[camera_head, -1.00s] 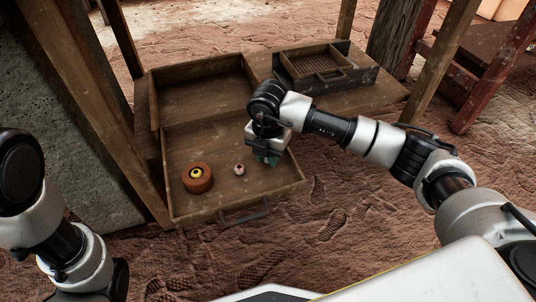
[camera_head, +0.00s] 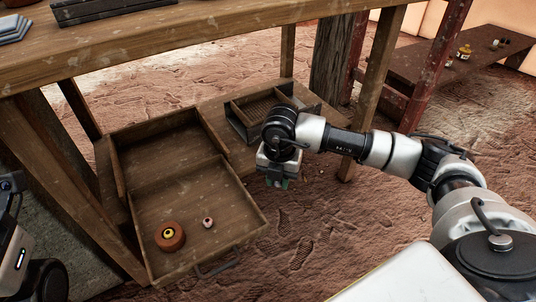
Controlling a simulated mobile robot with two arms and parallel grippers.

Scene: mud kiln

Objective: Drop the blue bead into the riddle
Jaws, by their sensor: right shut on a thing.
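The riddle, seemingly the dark wooden box with a meshed floor (camera_head: 233,110), stands on the low shelf at the back, partly hidden by my right arm. My right gripper (camera_head: 274,182) points down in front of the shelf, to the right of the open tray and nearer to me than the riddle. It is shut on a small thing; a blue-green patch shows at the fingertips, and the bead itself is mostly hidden. My left gripper is out of view; only part of my left arm shows at the left edge.
The open wooden tray (camera_head: 190,203) holds an orange-brown round piece with a yellow centre (camera_head: 170,236) and a small pink bead (camera_head: 208,222). An empty compartment (camera_head: 165,150) lies behind it. A tabletop (camera_head: 190,38) and its legs stand over the shelf.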

